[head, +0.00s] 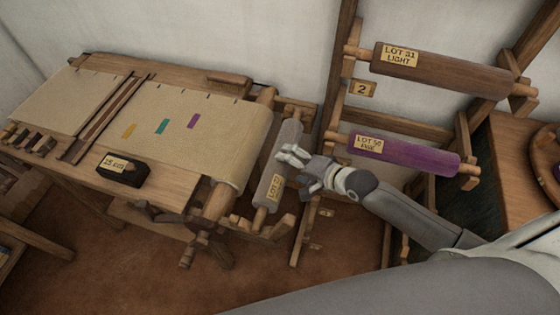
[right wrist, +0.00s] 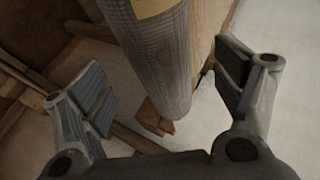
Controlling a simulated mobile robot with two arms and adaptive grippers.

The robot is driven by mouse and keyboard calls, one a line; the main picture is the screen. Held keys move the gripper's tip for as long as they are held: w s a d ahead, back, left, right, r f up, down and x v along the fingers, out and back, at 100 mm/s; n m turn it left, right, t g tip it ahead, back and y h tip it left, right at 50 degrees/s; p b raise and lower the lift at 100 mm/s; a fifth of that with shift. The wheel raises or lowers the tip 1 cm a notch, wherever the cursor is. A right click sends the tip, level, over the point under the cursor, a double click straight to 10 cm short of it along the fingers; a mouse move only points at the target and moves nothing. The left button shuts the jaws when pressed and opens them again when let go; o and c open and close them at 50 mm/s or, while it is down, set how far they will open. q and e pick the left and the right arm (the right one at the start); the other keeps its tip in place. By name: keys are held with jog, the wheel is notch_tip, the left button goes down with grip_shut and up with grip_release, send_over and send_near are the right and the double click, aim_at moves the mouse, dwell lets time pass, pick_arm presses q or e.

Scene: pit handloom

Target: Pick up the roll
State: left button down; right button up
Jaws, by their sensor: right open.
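A grey roll (head: 286,150) with a tan label (head: 273,187) sits tilted in a wooden holder at the right end of the loom. My right gripper (head: 298,168) is open beside the grey roll's right side in the head view. In the right wrist view, the grey roll (right wrist: 160,55) stretches down from the top between the two spread fingers of my right gripper (right wrist: 165,95). A purple roll (head: 405,156) and a brown roll (head: 440,76) lie on the rack, both labelled. My left gripper is not in view.
The wooden loom (head: 190,75) with beige cloth (head: 215,150) fills the left. A black labelled block (head: 122,173) sits on its front. The rack's post (head: 340,70) stands close behind my right gripper. A wooden table (head: 520,160) is at the right.

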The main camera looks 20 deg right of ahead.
jog(key=shift+p+x, duration=0.35)
jog(key=shift+x, duration=2.45)
jog(key=shift+d, duration=0.15)
jog(key=shift+c, duration=0.2)
jog(key=c, duration=1.5)
jog(key=shift+w+r, duration=0.15)
jog(key=shift+c, duration=0.2)
